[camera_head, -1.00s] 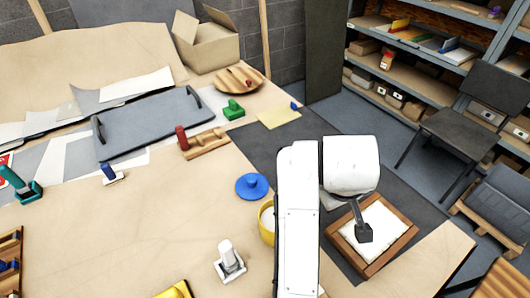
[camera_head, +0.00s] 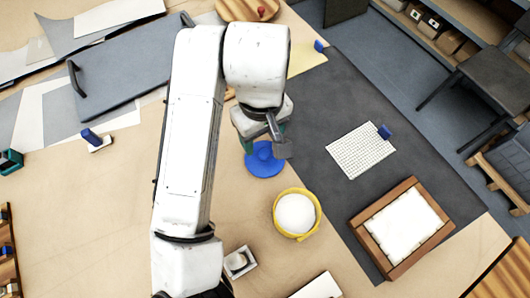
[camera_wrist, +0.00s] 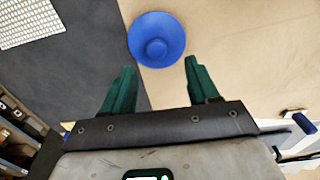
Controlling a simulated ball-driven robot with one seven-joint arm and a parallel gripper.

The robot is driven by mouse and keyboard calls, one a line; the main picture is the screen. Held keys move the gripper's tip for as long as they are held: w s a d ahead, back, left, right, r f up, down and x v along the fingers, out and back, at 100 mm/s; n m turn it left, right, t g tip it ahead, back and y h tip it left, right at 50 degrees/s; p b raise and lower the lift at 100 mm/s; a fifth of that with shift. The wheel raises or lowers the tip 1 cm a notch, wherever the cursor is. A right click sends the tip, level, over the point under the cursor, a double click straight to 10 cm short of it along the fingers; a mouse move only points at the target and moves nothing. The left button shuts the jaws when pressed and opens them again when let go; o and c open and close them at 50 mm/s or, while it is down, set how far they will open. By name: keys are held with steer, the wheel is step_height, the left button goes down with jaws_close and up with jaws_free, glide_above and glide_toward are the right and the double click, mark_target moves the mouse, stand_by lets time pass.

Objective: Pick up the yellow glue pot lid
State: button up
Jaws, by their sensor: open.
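A round blue lid with a raised knob (camera_head: 265,160) lies flat on the table beside a dark grey mat. It also shows whole in the wrist view (camera_wrist: 157,40), just beyond the fingertips. A yellow pot (camera_head: 278,222) with white contents stands open, nearer me than the lid. My gripper (camera_wrist: 160,66) is open and empty, with green fingers spread about as wide as the lid. In the head view my gripper (camera_head: 264,146) hangs over the far part of the lid and hides some of it. The fingers look apart from the lid.
A wooden frame with a white panel (camera_head: 362,218) lies on the right. A white mosaic sheet (camera_head: 350,165) with a blue item lies on the grey mat (camera_head: 310,140). A grey tray (camera_head: 120,80) is at the back left. The table left of my arm is mostly clear.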

mark_target(264, 152)
steer(key=shift+d+f+p, duration=0.15)
steer(key=shift+f+p, duration=0.1)
steer(key=shift+f, duration=1.35)
steer(key=shift+d+f+p, duration=0.1)
steer(key=shift+f+p, duration=0.15)
steer(key=shift+f, duration=1.3)
steer(key=c, duration=1.1)
